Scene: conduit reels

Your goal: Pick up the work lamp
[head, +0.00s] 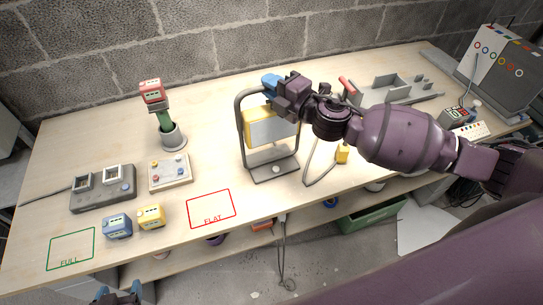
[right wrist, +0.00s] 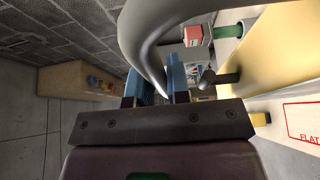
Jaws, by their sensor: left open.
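The work lamp (head: 267,131) stands upright on the bench, with a yellow and grey head in a dark tubular frame on a flat base. My right gripper (head: 274,84) is at the top bar of its frame. In the right wrist view, the lamp's grey tube (right wrist: 143,45) runs down between the two blue fingers of my right gripper (right wrist: 155,85). I cannot tell whether they press on it.
A red and green meter in a grey cup (head: 173,137), a button board (head: 169,172), a grey socket box (head: 103,195) and blue (head: 117,226) and yellow (head: 151,217) meters stand left of the lamp. A grey tray (head: 390,88) is behind my right arm. The FLAT outline (head: 211,209) is empty.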

